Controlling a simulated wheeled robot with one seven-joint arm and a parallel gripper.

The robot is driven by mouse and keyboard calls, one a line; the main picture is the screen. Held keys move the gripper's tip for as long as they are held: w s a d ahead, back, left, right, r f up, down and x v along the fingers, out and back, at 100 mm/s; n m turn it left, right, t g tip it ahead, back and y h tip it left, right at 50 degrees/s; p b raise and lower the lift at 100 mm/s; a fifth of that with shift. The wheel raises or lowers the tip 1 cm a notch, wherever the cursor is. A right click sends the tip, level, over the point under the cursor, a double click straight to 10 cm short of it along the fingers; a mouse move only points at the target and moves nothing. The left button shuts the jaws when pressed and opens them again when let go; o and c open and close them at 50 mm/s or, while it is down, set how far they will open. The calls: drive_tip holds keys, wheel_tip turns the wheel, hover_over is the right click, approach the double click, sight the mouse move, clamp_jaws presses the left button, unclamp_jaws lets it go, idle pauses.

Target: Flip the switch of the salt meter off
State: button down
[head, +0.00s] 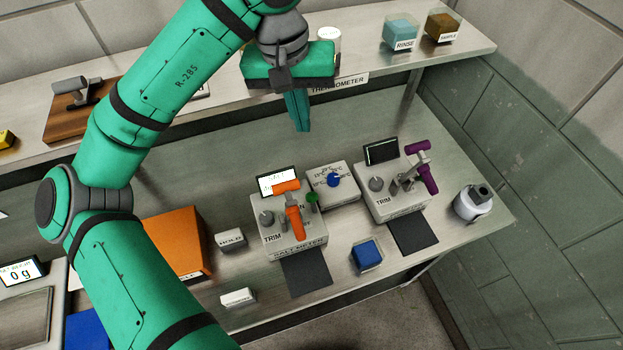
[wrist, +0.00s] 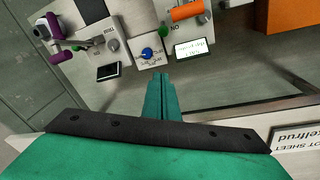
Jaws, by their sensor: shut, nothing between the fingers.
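The salt meter (head: 285,238) is a pale box on the steel bench, with a lit screen (head: 278,181), a grey TRIM knob, a green knob (head: 311,197) and an orange T-shaped handle (head: 294,213). In the wrist view its screen (wrist: 193,49) and orange handle (wrist: 188,12) show at the top. I cannot tell for sure which part is the switch. My gripper (head: 302,127) is shut and empty, in the air behind the meters. In the wrist view the closed fingers (wrist: 160,80) point toward the small box with the blue knob, apart from it.
A box with a blue knob (head: 333,181) stands right of the salt meter. Beyond it is a similar meter (head: 393,201) with a purple handle and dark screen. A blue cube (head: 367,255) and HOLD block (head: 231,239) flank the front. A shelf (head: 452,49) runs behind.

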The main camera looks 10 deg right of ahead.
approach(314, 193)
drive_tip(key=w+f, duration=0.2)
drive_tip(key=f, duration=0.1)
drive_tip(key=w+d+f, duration=0.1)
drive_tip(key=w+f, duration=0.1)
drive_tip(key=f, duration=0.1)
drive_tip(key=w+f, duration=0.2)
drive_tip(key=f, duration=0.1)
drive_tip(key=shift+w+d, duration=0.25)
drive_tip(key=shift+d, duration=0.05)
drive_tip(key=shift+s+a+r, duration=0.15)
drive_tip(key=shift+s+r, duration=0.05)
drive_tip(key=shift+s, duration=0.45)
drive_tip(key=shift+s+a+r, duration=0.15)
drive_tip(key=shift+s+r, duration=0.05)
drive_tip(key=shift+s, duration=0.45)
drive_tip(key=shift+s+a+r, duration=0.15)
drive_tip(key=shift+s+r, duration=0.05)
drive_tip(key=shift+s, duration=0.45)
drive_tip(key=shift+s+d+r, duration=0.25)
drive_tip(key=shift+s+r, duration=0.2)
drive_tip(key=shift+s, duration=0.35)
drive_tip(key=shift+r, duration=0.15)
drive_tip(key=shift+r, duration=0.65)
